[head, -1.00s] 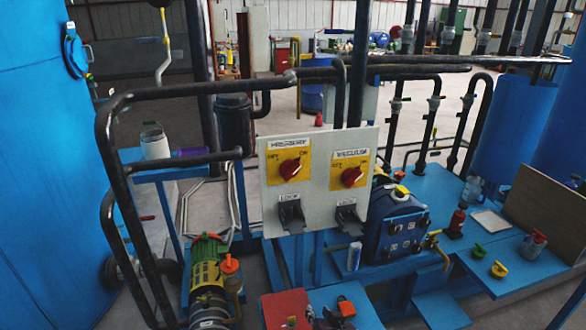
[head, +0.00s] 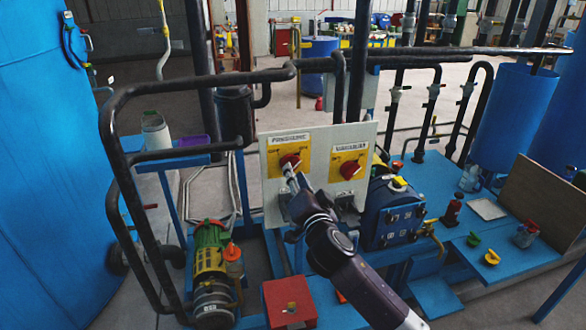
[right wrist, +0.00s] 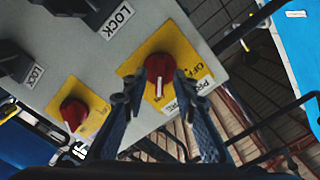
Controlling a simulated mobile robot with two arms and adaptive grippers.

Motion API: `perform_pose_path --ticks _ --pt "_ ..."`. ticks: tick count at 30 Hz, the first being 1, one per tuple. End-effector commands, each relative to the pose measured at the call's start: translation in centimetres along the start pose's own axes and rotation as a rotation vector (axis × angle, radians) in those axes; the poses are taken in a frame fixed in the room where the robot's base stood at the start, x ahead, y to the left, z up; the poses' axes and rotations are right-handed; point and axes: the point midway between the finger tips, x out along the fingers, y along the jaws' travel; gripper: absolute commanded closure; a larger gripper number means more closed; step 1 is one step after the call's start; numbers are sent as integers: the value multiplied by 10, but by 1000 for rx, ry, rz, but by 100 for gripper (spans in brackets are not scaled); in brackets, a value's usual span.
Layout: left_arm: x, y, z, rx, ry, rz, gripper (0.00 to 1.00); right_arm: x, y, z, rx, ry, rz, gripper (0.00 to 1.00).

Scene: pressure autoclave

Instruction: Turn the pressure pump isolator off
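The pressure isolator is a red rotary knob on a yellow plate (head: 275,168), on the left of a pale upright panel (head: 318,146). In the right wrist view its red knob (right wrist: 159,68) has a white pointer line and lies between my fingertips. My right gripper (head: 291,176) reaches up to it from below right, and the gripper also shows in the right wrist view (right wrist: 158,92). Its fingers are apart on either side of the knob; I cannot tell whether they touch it. My left gripper is out of view.
A similar vacuum isolator (head: 349,170) sits just right on the same panel. Black pipes (head: 190,84) run behind and left of the panel. A green and yellow pump (head: 211,264) and a red box (head: 290,302) stand below. A blue case (head: 393,212) stands at the right.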

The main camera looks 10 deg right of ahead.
Motion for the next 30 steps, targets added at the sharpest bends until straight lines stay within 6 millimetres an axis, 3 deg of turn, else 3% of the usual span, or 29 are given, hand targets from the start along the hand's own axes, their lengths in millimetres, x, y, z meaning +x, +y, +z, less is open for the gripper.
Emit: perform_pose_path --ticks 6,17,25,30 --pt "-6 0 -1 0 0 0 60 20 -1 0 -1 0 0 74" --pt "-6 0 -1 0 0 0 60 24 0 1 0 -1 0 74" --pt "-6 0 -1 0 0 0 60 24 0 1 0 -1 1 100" --pt "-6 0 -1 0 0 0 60 24 1 1 0 -1 1 100"
